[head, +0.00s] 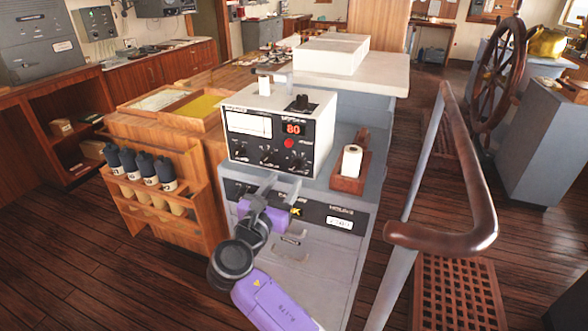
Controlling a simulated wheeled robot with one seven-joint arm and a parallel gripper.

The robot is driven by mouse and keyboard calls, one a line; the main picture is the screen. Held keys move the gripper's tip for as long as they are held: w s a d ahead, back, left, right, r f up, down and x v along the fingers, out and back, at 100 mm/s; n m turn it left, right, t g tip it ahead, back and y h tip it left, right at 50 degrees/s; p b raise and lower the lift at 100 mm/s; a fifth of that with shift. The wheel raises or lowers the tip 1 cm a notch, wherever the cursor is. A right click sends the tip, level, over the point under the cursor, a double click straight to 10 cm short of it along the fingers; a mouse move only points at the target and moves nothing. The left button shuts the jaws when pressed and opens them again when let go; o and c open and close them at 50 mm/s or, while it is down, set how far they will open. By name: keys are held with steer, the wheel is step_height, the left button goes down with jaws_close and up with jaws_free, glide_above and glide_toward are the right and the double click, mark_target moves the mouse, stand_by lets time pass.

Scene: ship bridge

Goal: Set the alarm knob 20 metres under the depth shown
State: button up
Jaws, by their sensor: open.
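A white-and-black depth sounder (276,130) stands on the grey cabinet. Its front has a pale chart window (249,124), a red digital display (293,128) reading 80, and a red round button (289,143). Several smaller black knobs (267,153) line the lower front. The labels and pointer marks are too small to read, so I cannot tell which is the alarm knob or its setting. My gripper (282,183) is open and empty, below the sounder's front and apart from the knobs.
A wooden holder with a white roll (349,161) stands right of the sounder. A wooden rack (158,197) with several dark-capped bottles is at the left. A brown handrail (470,190) rises at the right, near the ship's wheel (499,70). A white box (331,54) lies behind.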

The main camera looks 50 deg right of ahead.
mark_target(295, 167)
steer(key=shift+p+x, duration=0.3)
steer(key=shift+x, duration=3.55)
jaws_close()
